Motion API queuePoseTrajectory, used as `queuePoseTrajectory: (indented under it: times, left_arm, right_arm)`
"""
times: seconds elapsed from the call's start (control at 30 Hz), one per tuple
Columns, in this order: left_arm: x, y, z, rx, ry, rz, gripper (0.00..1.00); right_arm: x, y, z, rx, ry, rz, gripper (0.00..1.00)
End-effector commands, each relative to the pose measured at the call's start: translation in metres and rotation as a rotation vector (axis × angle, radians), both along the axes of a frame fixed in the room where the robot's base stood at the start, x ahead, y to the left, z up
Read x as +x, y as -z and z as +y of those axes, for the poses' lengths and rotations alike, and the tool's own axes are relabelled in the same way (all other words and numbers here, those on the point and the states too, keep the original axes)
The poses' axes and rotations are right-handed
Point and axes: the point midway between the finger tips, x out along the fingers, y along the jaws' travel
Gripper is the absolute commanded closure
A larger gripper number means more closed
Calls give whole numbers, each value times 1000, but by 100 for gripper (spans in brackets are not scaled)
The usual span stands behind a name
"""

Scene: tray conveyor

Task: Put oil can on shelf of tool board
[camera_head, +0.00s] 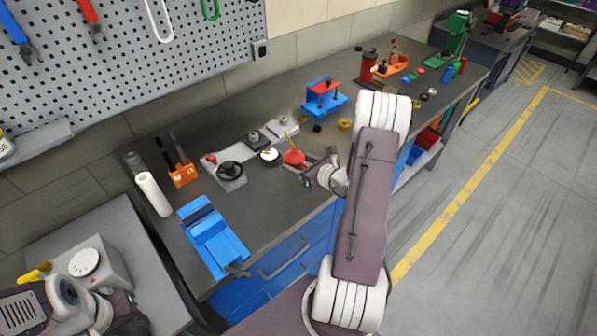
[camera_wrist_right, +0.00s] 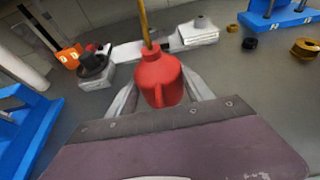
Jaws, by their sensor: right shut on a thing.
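The red oil can (camera_head: 293,157) with a thin yellowish spout is over the workbench, at the tip of my right gripper (camera_head: 297,165). In the right wrist view, the oil can (camera_wrist_right: 160,78) stands roughly upright between the two pale fingers of my right gripper (camera_wrist_right: 160,92), which is shut on it. I cannot tell whether its base touches the bench. The tool board (camera_head: 150,50) is a perforated grey panel on the wall, with a grey shelf (camera_head: 38,141) at its lower left. My left arm (camera_head: 75,305) is in the bottom left corner; its fingers cannot be made out.
A blue vise (camera_head: 212,240), a paper roll (camera_head: 153,194) and an orange tool holder (camera_head: 182,174) stand on the bench toward the shelf. Grey devices (camera_head: 230,173) lie beside the can. A blue stand (camera_head: 322,98) is farther back. A yellow-and-white bottle (camera_head: 6,147) is at the shelf's left.

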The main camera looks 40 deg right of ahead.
Motion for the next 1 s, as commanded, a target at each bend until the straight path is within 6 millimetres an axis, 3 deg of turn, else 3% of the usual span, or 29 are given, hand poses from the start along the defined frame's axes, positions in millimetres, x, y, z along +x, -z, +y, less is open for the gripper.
queuePoseTrajectory:
  times: [0.2, 0.63, 0.67, 0.7, 1.0]
  left_arm:
    - [0, -1, 0, 0, 0, 0, 69]
    - [0, 6, 0, 0, 0, 0, 69]
    - [0, 4, 0, 0, 0, 0, 69]
    - [0, 3, 0, 0, 0, 0, 69]
    - [0, 3, 0, 0, 0, 0, 69]
  right_arm:
    - [-1, 36, 0, 4, 1, 3, 93]
    - [-1, 44, 0, 1, 0, 0, 93]
    - [-1, 42, 0, 2, 0, 1, 32]
    - [-1, 42, 0, 2, 0, 1, 21]
    - [-1, 41, 0, 2, 0, 1, 18]
